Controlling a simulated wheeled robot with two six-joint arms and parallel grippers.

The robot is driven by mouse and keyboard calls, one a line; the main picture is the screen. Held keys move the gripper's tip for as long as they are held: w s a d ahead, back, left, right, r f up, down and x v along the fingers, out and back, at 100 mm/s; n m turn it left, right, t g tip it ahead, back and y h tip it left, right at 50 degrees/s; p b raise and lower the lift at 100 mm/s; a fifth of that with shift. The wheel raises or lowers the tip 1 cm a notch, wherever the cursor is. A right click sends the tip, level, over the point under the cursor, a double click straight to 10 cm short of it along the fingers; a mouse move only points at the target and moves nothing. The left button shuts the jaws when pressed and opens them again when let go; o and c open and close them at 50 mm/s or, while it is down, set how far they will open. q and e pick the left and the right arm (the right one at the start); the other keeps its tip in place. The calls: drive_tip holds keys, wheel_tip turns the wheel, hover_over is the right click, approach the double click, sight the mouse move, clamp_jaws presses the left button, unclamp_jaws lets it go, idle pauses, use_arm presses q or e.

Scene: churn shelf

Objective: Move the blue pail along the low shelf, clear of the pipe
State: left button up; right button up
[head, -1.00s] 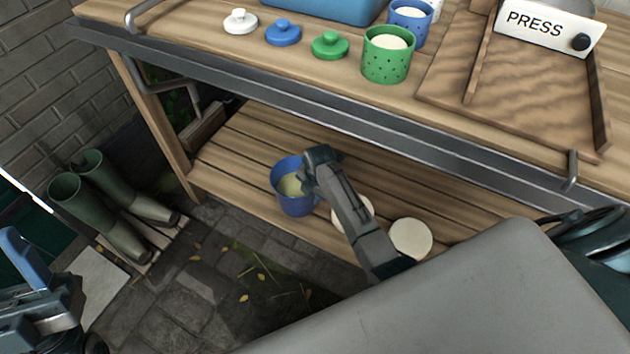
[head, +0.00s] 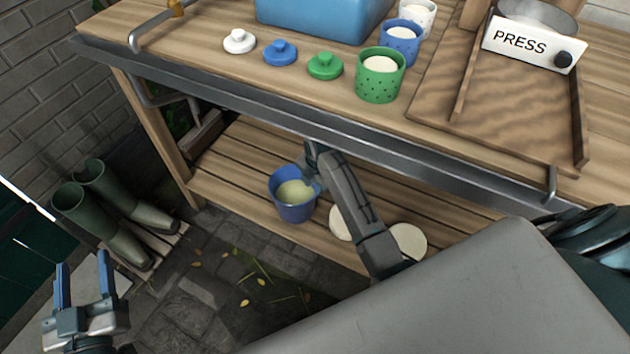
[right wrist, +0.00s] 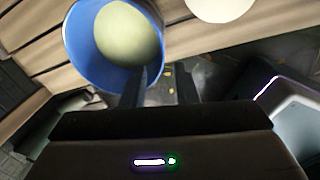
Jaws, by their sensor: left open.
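The blue pail (head: 290,212) stands upright on the low shelf (head: 240,197), near its front edge, with pale cream-coloured contents. My right gripper (head: 312,172) is at the pail's right rim. In the right wrist view, the pail (right wrist: 76,45) fills the upper left. The fingers of the right gripper (right wrist: 162,88) are apart, with the pail's wall seemingly between them and no visible squeeze. My left gripper (head: 84,285) is open and empty at lower left, away from the shelf.
Two pale round discs (head: 410,240) lie on the shelf right of the pail, partly behind my right arm. The bench top (head: 210,65) with its metal front edge overhangs the shelf. The shelf left of the pail looks clear.

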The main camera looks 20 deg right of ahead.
drive_tip(key=s+r+m+t, duration=0.9)
drive_tip(key=r+m, duration=0.2)
drive_tip(key=r, duration=0.2)
drive_tip(key=s+r+m+t, duration=0.9)
drive_tip(key=r+m, duration=0.2)
drive_tip(key=r, duration=0.3)
drive_tip(key=shift+y, duration=0.4)
drive_tip(key=shift+a, duration=0.1)
